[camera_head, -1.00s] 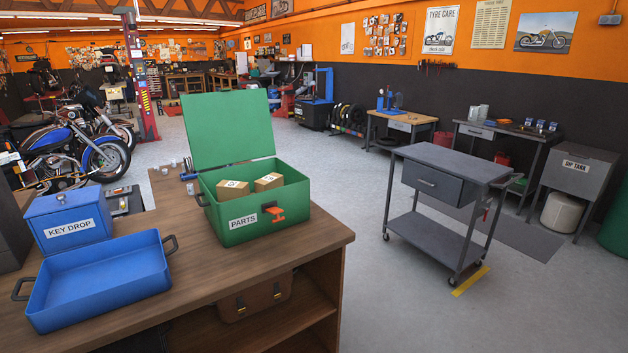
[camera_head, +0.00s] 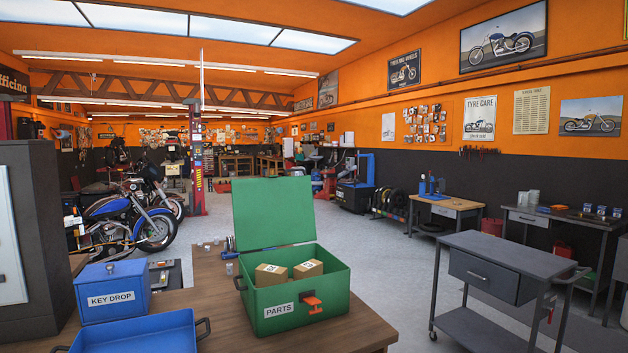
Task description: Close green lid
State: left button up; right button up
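The green PARTS box (camera_head: 293,303) stands on the wooden bench in the lower middle of the head view. Its green lid (camera_head: 273,213) is open and stands upright, leaning slightly back from the far rim. Two small cardboard boxes (camera_head: 290,271) sit inside. An orange latch (camera_head: 312,302) is on the front wall, and a dark handle shows on the left side. Neither of my grippers is in the view.
A blue KEY DROP box (camera_head: 112,292) and a blue tray (camera_head: 135,332) stand left of the green box on the wooden bench (camera_head: 350,330). A dark cabinet (camera_head: 45,240) is at far left. A grey cart (camera_head: 490,268) stands on the right, with open floor between.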

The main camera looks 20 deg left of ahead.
aim_at(271, 211)
jog(key=z, duration=0.65)
jog(key=i, duration=4.35)
jog(key=u, duration=3.7)
jog(key=i, duration=1)
